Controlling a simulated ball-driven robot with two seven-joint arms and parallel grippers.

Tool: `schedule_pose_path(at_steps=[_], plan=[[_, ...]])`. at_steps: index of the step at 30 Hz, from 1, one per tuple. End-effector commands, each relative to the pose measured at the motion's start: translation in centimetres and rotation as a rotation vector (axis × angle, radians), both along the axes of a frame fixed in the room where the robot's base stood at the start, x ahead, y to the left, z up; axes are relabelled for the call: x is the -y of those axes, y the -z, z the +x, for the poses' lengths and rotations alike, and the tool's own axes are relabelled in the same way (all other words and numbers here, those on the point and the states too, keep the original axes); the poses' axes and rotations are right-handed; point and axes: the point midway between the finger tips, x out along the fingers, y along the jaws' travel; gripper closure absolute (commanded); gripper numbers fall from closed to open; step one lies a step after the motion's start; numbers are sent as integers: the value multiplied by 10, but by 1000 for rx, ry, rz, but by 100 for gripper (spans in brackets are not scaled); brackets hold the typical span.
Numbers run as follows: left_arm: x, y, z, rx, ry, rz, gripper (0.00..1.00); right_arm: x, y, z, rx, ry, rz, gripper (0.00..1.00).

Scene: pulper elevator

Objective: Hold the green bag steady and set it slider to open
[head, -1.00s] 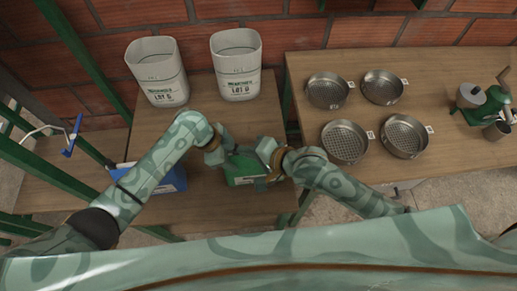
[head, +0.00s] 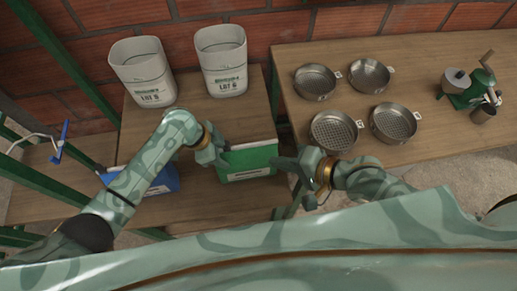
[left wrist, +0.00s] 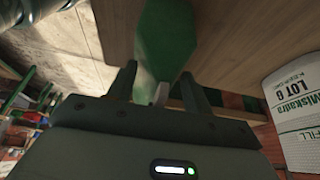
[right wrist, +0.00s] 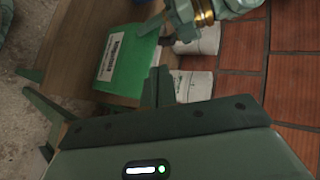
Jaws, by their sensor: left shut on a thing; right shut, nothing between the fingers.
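The green bag (head: 250,162) stands on the wooden table, with a white label on its front. My left gripper (head: 221,152) is shut on the green bag at its upper left edge. In the left wrist view the green bag (left wrist: 165,42) shows between the fingers, with a small pale piece near them. My right gripper (head: 279,163) is shut and empty, just right of the bag and apart from it. The right wrist view shows the bag (right wrist: 126,62) beyond the closed fingers (right wrist: 158,82). I cannot make out the slider or its position.
A blue bag (head: 162,180) lies left, partly behind my left arm. Two white lot containers (head: 142,72) (head: 222,62) stand at the back. Several metal sieves (head: 333,131) and a green-based pulper (head: 470,88) are on the right table. A green frame post (head: 82,65) rises at left.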

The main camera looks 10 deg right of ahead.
Motion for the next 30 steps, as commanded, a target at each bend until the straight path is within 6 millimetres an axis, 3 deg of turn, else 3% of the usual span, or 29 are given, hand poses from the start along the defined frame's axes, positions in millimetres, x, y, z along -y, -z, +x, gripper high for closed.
schedule_pose_path(at_steps=[6, 11, 15, 21, 26, 30], plan=[[-2, 5, -4, -9, 2, 8, 89, -21, 61, 4, -12, 189, 135, 100], [-2, 5, -4, -9, 2, 8, 89, -23, 84, 7, 131, 319, 225, 100], [-2, 5, -4, -10, 2, 8, 89, -14, 86, 8, 270, 382, 268, 100], [-2, 5, -4, -10, 2, 8, 89, -3, 70, 12, 402, 416, 306, 100], [-2, 5, -4, -10, 2, 9, 89, -9, 67, 26, 423, 421, 308, 100], [-2, 5, -4, -10, 2, 9, 89, -20, 66, 50, 423, 421, 310, 100]])
